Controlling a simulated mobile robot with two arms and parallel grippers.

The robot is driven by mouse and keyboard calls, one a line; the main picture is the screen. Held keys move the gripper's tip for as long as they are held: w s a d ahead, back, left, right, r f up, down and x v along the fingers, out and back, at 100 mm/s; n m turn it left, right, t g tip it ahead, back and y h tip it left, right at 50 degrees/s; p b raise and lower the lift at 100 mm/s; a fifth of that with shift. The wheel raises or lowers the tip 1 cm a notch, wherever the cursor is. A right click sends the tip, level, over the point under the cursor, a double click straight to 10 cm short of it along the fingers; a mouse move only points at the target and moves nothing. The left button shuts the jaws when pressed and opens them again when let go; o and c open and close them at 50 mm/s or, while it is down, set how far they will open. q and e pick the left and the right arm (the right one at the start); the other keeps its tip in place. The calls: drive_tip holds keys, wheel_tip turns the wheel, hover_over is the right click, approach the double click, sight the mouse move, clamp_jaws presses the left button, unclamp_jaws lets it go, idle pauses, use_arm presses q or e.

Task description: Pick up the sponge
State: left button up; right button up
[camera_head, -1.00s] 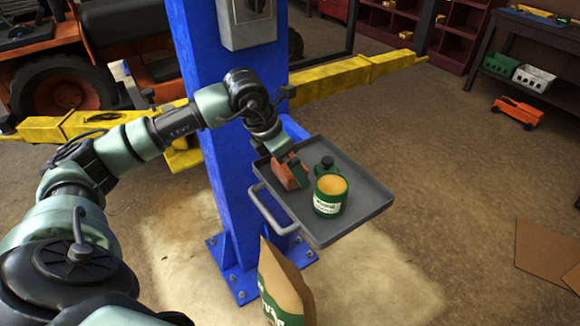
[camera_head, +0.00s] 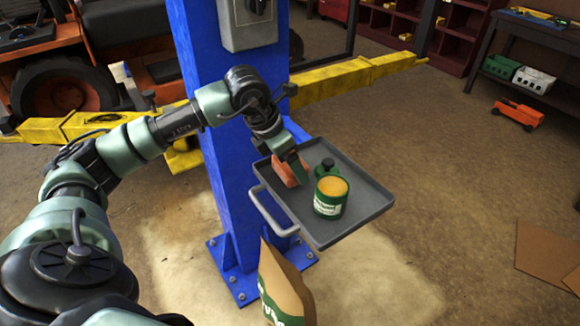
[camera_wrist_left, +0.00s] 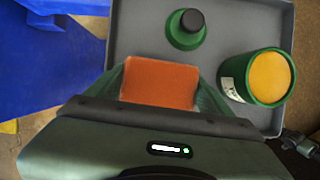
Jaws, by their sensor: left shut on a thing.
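The orange-red sponge (camera_head: 290,170) is at the left part of the grey tray (camera_head: 340,229), which is fixed to the blue lift post. In the left wrist view the sponge (camera_wrist_left: 160,84) sits between the green fingers of my left gripper (camera_wrist_left: 162,88). My left gripper (camera_head: 293,168) reaches down over the tray and is shut on the sponge. I cannot tell whether the sponge touches the tray. My right gripper is not in view.
A green can with an orange top (camera_head: 330,196) and a small green container with a black cap (camera_head: 326,165) stand on the tray close to the sponge. A paper bag (camera_head: 283,290) stands below. The yellow lift arm (camera_head: 350,75) runs behind.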

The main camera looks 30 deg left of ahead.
use_arm(q)
wheel_tip(320, 180, up, 19)
drive_tip(key=shift+f+b, duration=0.15)
drive_tip(key=shift+b, duration=0.15)
drive_tip(key=o, duration=0.5)
drive_tip(key=c, duration=0.3)
drive_tip(key=shift+s, duration=0.1)
drive_tip(key=shift+c, duration=0.2)
